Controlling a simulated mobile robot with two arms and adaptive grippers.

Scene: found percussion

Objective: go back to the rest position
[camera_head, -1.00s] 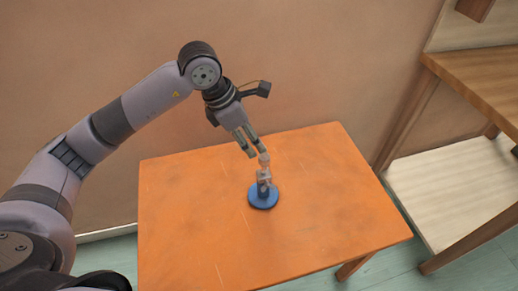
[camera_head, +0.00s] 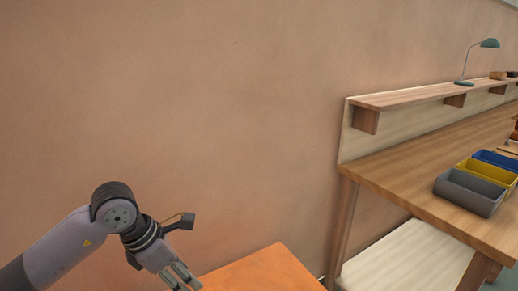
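My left gripper (camera_head: 187,280) is at the bottom of the head view, by the left edge of the orange table (camera_head: 265,272). Its two fingers point down and show a narrow gap between them, with nothing visible in it. The fingertips are at the lower picture edge. Only the far corner of the orange table shows. The blue-based object that stood on it is out of view. My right gripper is not in view.
A wooden workbench (camera_head: 425,180) stands at the right with grey (camera_head: 468,193), yellow (camera_head: 487,177) and blue (camera_head: 497,160) bins. A shelf (camera_head: 420,95) above it holds a green lamp (camera_head: 487,44). A plain wall fills the left and middle.

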